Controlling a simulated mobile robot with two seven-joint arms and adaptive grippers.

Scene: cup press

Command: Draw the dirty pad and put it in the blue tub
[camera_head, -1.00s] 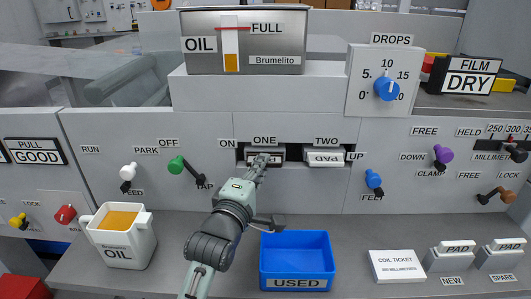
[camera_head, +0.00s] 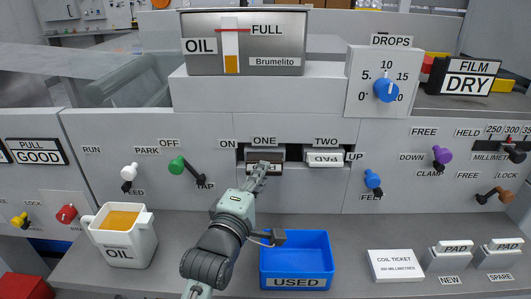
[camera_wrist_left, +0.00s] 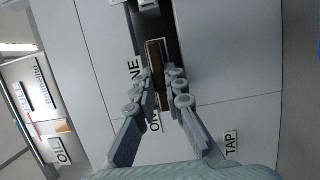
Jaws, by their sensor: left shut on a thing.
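The pad in slot ONE (camera_head: 265,156) shows a brown top and sits at the mouth of the slot, partly hidden by my gripper. In the left wrist view it is a narrow brown strip (camera_wrist_left: 153,75) between the fingers. My left gripper (camera_head: 260,170) is shut on this pad, reaching it from the front; its fingers also show in the left wrist view (camera_wrist_left: 163,80). The blue tub (camera_head: 297,262), labelled USED, stands on the counter below and right of the slot, and looks empty. My right gripper is not in view.
A second pad (camera_head: 324,159) sits in slot TWO. A white oil jug (camera_head: 124,250) stands left on the counter. Right of the tub are a coil ticket box (camera_head: 396,266) and pads on NEW (camera_head: 449,257) and SPARE (camera_head: 499,255) holders. Green (camera_head: 177,164) and blue (camera_head: 373,179) levers flank the slots.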

